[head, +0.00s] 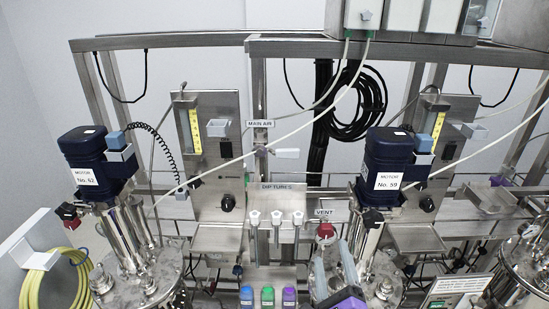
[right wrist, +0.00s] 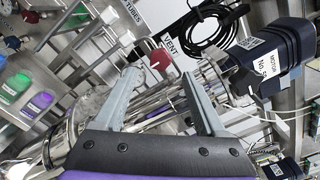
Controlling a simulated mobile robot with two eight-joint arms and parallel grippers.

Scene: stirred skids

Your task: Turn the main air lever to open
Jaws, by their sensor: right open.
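The MAIN AIR label (head: 258,124) is on the frame at the middle of the head view. Just below it, the white main air lever (head: 287,153) sticks out to the right, level, from a vertical pipe (head: 262,165). My right gripper (head: 332,257) is low in the head view, below and to the right of the lever and well apart from it. Its two grey fingers are spread with nothing between them; they also show in the right wrist view (right wrist: 160,80). I cannot make out the lever in the right wrist view. My left gripper is not in view.
A red VENT knob (head: 325,231) sits just above my right gripper. Several white dip tube valves (head: 276,217) stand left of it. Motor No. 59 (head: 390,165) is to the right, Motor No. 62 (head: 98,160) far left. A pale hose (head: 300,122) crosses near the lever.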

